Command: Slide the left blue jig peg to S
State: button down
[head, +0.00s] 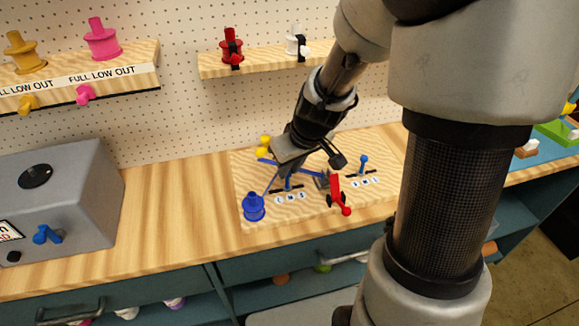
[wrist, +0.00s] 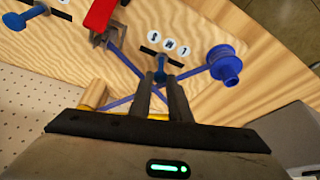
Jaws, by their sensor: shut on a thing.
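The left blue jig peg (head: 288,185) stands in a short black slot on the wooden jig board (head: 248,178). It shows in the wrist view (wrist: 161,70) at about the slot's middle, in line with the middle one of three white letter tags (wrist: 168,43).
A blue spool (head: 253,207) stands at the board's front left, with blue ribbon crossing near my fingers. A red-handled clamp (head: 338,195) stands right of the left slot. A yellow post (head: 264,146) is behind. A grey box (head: 60,200) sits left; bare counter lies between.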

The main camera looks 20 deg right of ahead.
jog(key=shift+d+f+b, duration=0.2)
jog(key=shift+d+b, duration=0.15)
jog(key=shift+b, duration=0.1)
jog(key=shift+d+b, duration=0.9)
jog(key=shift+d, duration=0.25)
jog(key=shift+d+r, duration=0.2)
jog(key=c, duration=1.6)
grip_release()
jog(key=shift+d, duration=0.15)
jog(key=shift+c, duration=0.2)
